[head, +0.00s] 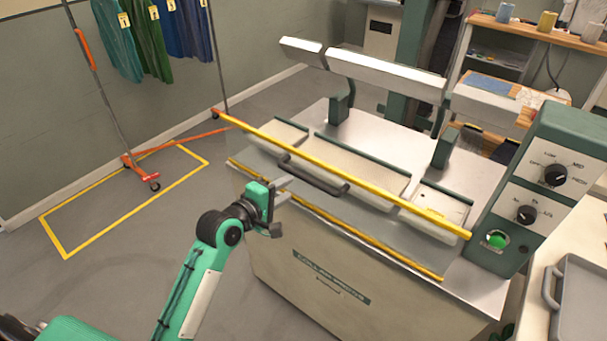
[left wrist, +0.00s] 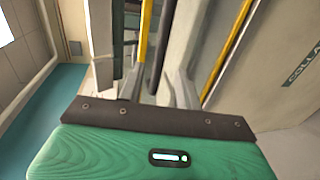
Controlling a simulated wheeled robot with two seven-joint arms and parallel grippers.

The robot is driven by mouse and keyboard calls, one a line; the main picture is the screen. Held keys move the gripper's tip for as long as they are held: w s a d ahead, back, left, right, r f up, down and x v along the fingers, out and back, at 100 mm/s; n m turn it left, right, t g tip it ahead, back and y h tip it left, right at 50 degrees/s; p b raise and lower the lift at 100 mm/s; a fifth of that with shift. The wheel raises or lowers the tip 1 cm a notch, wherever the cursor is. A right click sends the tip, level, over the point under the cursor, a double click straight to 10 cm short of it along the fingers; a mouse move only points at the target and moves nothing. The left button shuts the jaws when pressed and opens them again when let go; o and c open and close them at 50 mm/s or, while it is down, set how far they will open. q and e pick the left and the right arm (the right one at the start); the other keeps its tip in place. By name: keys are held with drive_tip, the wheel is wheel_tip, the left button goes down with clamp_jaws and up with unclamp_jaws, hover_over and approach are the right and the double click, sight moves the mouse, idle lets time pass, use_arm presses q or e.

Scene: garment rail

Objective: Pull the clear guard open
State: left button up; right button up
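The clear guard (head: 375,222) is a see-through panel on the front of the press, with a yellow upper bar (head: 345,175) and a yellow lower edge (head: 335,221). It looks closed, across the press front. Its dark bar handle (head: 312,175) lies along the panel. My left gripper (head: 284,191) is at the left end of the handle, fingers apart and pointing at it. In the left wrist view the handle (left wrist: 161,50) shows between the spread fingers of the left gripper (left wrist: 157,80); I cannot tell whether they touch it. My right gripper is not in view.
The collar press (head: 330,285) stands under the guard, with a control box (head: 535,190) at its right. A garment rail (head: 142,170) stands at left inside a yellow floor outline. A grey tray (head: 580,300) lies at far right. The floor before the press is free.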

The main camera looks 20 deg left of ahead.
sight(302, 179)
use_arm(q)
drive_tip(key=p+x, duration=0.1)
drive_tip(key=x, duration=0.7)
drive_tip(key=shift+w+d, duration=0.1)
drive_tip(key=shift+w, duration=0.15)
clamp_jaws()
